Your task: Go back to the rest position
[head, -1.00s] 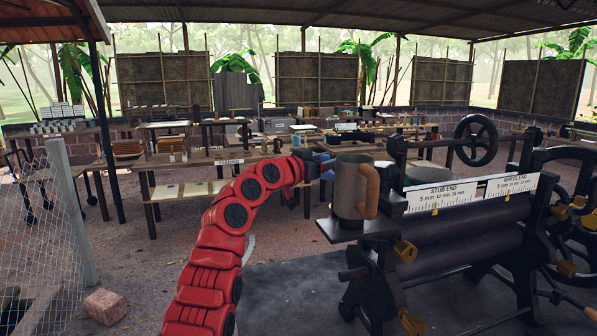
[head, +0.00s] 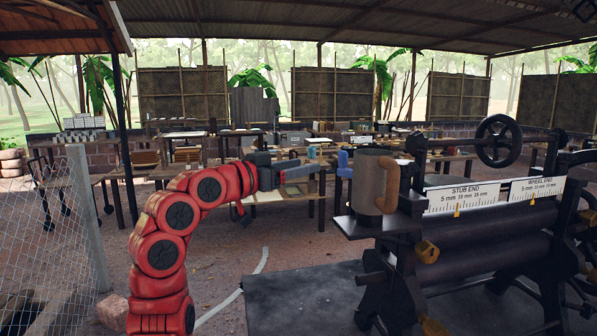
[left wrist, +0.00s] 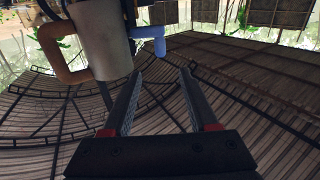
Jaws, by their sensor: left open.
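My left gripper (head: 303,171) is at the end of my red arm, left of the roller machine, with nothing between its fingers. In the left wrist view its two fingers (left wrist: 158,85) stand apart. A grey mug with a brown handle (head: 371,185) stands on the dark side plate (head: 352,228) of the roller machine (head: 470,235). The mug also shows in the left wrist view (left wrist: 103,42), apart from the fingers. A blue part (head: 344,163) sits behind the mug; it also shows in the left wrist view (left wrist: 148,34). My right gripper is not in view.
The roller machine with its scale boards (head: 490,195) and handwheel (head: 498,141) fills the right side. A wire fence (head: 50,235) stands at the left, with a brick (head: 112,309) by it. Work tables (head: 270,200) stand behind. The floor between is mostly clear.

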